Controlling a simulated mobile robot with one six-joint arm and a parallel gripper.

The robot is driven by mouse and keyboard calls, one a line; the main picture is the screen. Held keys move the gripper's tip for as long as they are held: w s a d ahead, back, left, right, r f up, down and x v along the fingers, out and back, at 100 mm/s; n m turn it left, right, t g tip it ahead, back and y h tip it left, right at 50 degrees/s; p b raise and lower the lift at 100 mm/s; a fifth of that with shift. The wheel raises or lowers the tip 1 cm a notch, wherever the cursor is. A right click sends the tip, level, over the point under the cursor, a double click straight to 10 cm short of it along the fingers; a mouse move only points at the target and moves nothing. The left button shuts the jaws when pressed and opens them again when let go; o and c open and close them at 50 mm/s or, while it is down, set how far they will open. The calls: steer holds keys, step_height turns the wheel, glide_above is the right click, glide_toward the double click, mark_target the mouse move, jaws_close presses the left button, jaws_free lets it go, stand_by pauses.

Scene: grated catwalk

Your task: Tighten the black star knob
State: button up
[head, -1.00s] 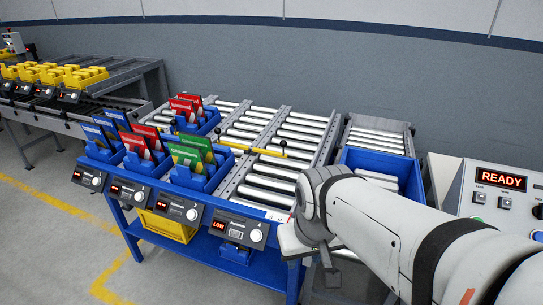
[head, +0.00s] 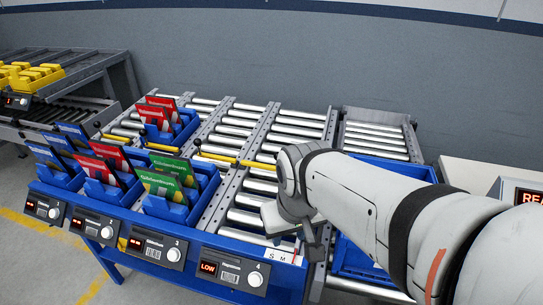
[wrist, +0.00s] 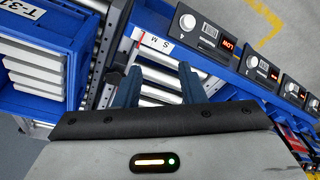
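My gripper (wrist: 160,85) is open, its two dark blue fingers apart with nothing visible between them. In the wrist view the fingers hang over the front end of the roller rack, near the white S M label (wrist: 158,42). A small dark shape (wrist: 113,78) sits on the grey rail just left of the left finger; it may be the black star knob, but its lobes are not clear. In the head view my gripper (head: 284,222) is above the rack's front right part, behind the S M label (head: 283,256), and my arm hides what lies beneath.
Blue bins with red, green and blue packets (head: 165,185) stand left of my gripper. A yellow bar (head: 220,158) crosses the rollers behind it. A blue tote (head: 352,258) is partly hidden by my arm. A control panel (head: 515,190) stands at the right.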

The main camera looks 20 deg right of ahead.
steer(key=shift+s+a, duration=0.1)
steer(key=shift+o, duration=1.4)
steer(key=shift+w+r, duration=0.15)
steer(key=shift+w, duration=0.2)
steer(key=o, duration=0.3)
steer(key=w+d+p, duration=0.1)
steer(key=w, duration=0.1)
steer(key=w+d+n+g+p, duration=0.1)
steer(key=w+d, duration=0.1)
steer(key=w, duration=0.1)
steer(key=w+d+n+p, duration=0.1)
steer(key=w+d, duration=0.1)
steer(key=shift+w+f+p, duration=0.2)
steer(key=shift+f+p, duration=0.15)
steer(key=shift+p, duration=0.05)
steer(key=w+d+f+n, duration=0.1)
steer(key=d, duration=0.1)
steer(key=w+d+f+g+p, duration=0.1)
steer(key=w+d+f, duration=0.1)
steer(key=w+d+f+n+p, duration=0.1)
steer(key=d, duration=0.1)
steer(key=shift+w+d+f+n+g, duration=0.15)
steer(key=shift+w+d+n+g, duration=0.15)
steer(key=shift+w, duration=0.1)
step_height(320, 180, down, 8)
steer(key=shift+p, duration=0.3)
steer(key=shift+c, duration=0.4)
steer(key=c, duration=0.9)
